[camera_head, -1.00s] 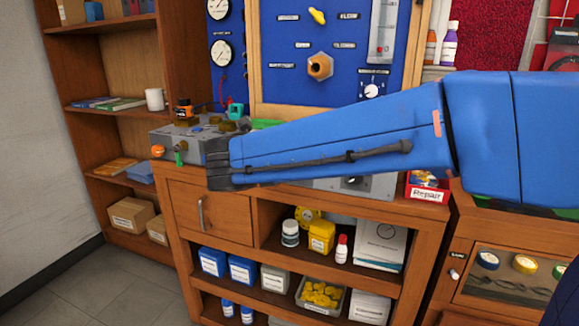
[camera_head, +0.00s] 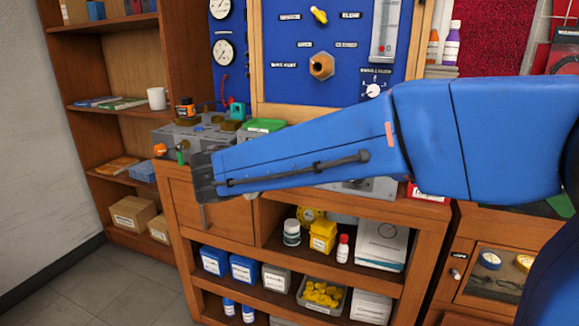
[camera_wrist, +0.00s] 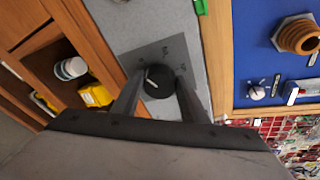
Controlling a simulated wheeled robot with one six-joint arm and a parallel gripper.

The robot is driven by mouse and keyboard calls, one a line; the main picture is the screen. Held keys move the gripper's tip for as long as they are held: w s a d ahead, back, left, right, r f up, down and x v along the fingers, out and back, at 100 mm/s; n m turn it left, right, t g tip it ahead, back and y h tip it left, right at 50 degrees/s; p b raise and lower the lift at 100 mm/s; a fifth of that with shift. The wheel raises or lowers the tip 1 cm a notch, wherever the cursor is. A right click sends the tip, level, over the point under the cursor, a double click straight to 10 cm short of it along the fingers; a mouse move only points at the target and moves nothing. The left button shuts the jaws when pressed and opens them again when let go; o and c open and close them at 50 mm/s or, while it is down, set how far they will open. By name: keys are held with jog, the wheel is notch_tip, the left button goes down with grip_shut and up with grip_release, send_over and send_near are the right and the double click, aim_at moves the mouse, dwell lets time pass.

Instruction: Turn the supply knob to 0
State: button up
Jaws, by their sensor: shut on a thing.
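A black round knob (camera_wrist: 158,83) with a white pointer line sits on a grey plate (camera_wrist: 178,49) in the wrist view. The pointer line leans toward the upper left of the picture. Small marks are printed around the knob, too small to read. My gripper (camera_wrist: 158,92) has one finger on each side of the knob and is shut on it. In the head view my blue arm crosses the front of the bench, and the gripper's fingers are hidden. A white-dialled knob (camera_head: 373,90) is on the blue panel, apart from my gripper.
The blue panel (camera_head: 278,80) carries gauges, a yellow valve handle (camera_head: 318,15) and a brass hex fitting (camera_head: 321,66). A grey unit (camera_head: 172,142) with small fittings stands at the bench's left. Shelves below hold bottles and boxes. The floor (camera_head: 115,290) at left is clear.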

jog(key=shift+n, duration=0.3)
jog(key=o, duration=1.1)
jog(key=shift+s+a, duration=0.1)
jog(key=v, duration=1.7)
jog(key=shift+s, duration=0.1)
